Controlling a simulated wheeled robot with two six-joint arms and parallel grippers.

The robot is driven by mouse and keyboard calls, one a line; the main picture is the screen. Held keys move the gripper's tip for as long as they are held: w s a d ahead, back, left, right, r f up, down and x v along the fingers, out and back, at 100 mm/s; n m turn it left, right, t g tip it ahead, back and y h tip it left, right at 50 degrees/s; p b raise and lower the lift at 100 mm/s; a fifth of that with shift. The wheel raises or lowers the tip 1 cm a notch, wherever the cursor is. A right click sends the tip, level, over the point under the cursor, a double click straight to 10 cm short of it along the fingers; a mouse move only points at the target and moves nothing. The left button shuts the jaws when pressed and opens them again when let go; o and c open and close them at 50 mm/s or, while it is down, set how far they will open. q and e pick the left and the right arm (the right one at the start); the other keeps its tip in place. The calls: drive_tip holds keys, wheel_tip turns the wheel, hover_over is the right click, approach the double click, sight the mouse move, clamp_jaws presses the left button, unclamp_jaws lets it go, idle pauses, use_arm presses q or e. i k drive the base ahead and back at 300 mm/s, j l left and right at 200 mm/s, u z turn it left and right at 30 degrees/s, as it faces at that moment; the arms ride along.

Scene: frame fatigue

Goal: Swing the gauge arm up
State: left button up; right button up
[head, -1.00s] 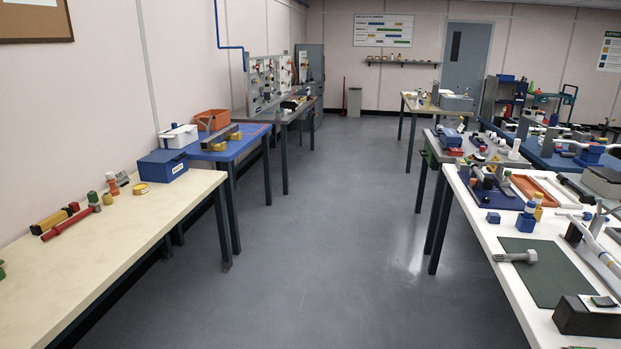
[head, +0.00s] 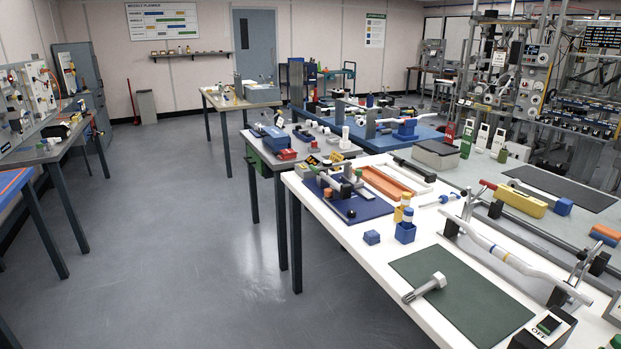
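I cannot tell which part in view is the gauge arm. On the white table (head: 335,222) at the right, a white tube (head: 512,262) with coloured bands lies across black and grey supports. A slim silver rod (head: 583,262) stands tilted near its right end, and another angled silver rod (head: 473,203) rises near its left end. A black box marked OFF (head: 545,328), with a dark switch on top, stands at the table's front edge. Neither of my grippers is in view.
A bolt (head: 425,288) lies on a green mat (head: 480,315). Tall test racks (head: 510,85) stand at the back right. The grey floor (head: 190,250) to the left is open.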

sight(327, 164)
drive_tip(key=i+j+z, duration=0.3)
drive_tip(key=z, duration=0.25)
drive_tip(key=i+j+z, duration=0.15)
drive_tip(key=j+z, duration=0.25)
drive_tip(key=l, duration=0.1)
